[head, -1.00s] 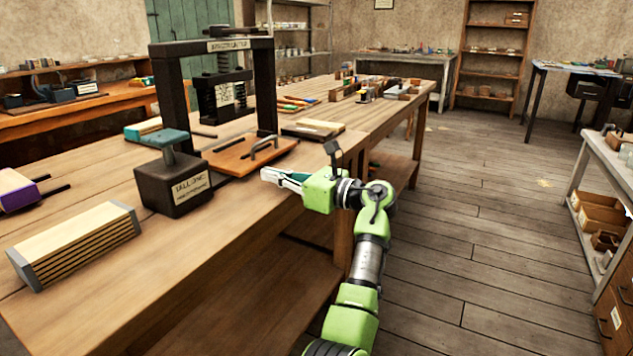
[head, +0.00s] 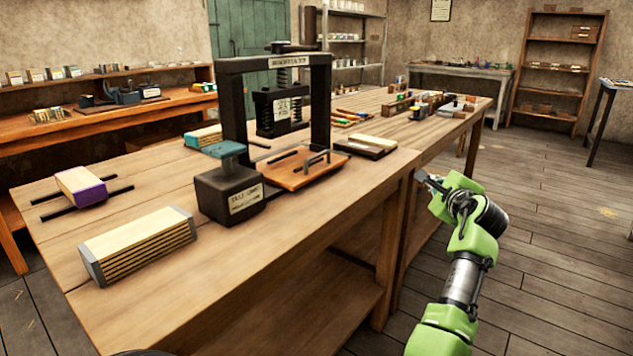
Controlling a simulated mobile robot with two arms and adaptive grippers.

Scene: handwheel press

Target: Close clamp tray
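The clamp tray (head: 296,178) is a flat orange-brown board with a metal bar handle (head: 318,160) on top. It lies at the foot of the black press frame (head: 233,105) and sticks out toward the front of the bench. The press's dark upper block with a label (head: 281,112) hangs above, with a gap to the tray. My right gripper (head: 422,178) is to the right of the tray, by the bench's front edge and clear of the handle. Its fingers are small and turned away, so I cannot tell their opening. My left gripper is out of view.
A dark box with a teal top (head: 229,192) stands left of the tray. A slatted wooden block (head: 140,245) and a purple-ended block (head: 82,187) lie farther left. A wood-topped block (head: 366,146) is right of the press. The bench front (head: 330,215) is clear.

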